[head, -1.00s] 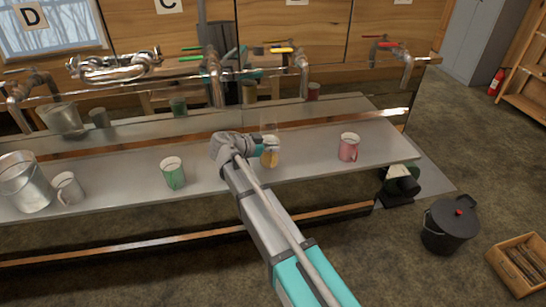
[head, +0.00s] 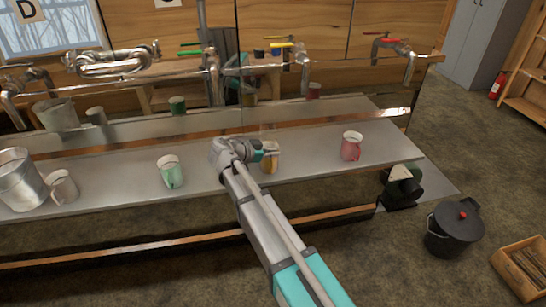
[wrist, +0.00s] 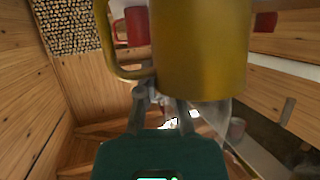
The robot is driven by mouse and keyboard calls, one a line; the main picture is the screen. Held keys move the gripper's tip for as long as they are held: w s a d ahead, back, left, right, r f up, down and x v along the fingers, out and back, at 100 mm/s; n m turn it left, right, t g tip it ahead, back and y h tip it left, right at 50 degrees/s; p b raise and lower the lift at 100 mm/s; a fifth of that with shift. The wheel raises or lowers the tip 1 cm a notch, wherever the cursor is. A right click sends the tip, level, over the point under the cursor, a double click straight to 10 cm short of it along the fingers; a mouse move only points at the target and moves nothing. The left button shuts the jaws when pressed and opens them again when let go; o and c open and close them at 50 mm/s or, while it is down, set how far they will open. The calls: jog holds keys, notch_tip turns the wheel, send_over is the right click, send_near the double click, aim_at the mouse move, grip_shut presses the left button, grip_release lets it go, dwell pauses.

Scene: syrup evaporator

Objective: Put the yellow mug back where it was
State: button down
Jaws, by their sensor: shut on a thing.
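The yellow mug (head: 269,165) is at my gripper (head: 259,153), over the grey bench between the green mug and the pink-red mug. In the wrist view the yellow mug (wrist: 200,50) fills the upper middle, its handle on the left. My gripper's fingers (wrist: 160,97) are shut at its lower side. The gripper hides part of the mug in the head view. I cannot tell whether its base touches the bench.
A green mug (head: 170,171) stands left on the bench (head: 320,162), a pink-red mug (head: 351,146) right. A grey mug (head: 62,187) and metal bucket (head: 18,181) are far left. Taps with green, yellow (head: 281,45) and red handles are behind. A lidded black pot (head: 452,228) is on the floor.

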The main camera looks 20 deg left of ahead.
jog(key=shift+f, duration=0.15)
jog(key=c, duration=0.8)
grip_release()
jog(key=shift+s+a+r+p, duration=0.3)
jog(key=shift+s+r, duration=0.05)
jog(key=shift+r, duration=0.05)
jog(key=p+v, duration=0.4)
jog(key=v, duration=0.7)
jog(key=shift+f, duration=0.1)
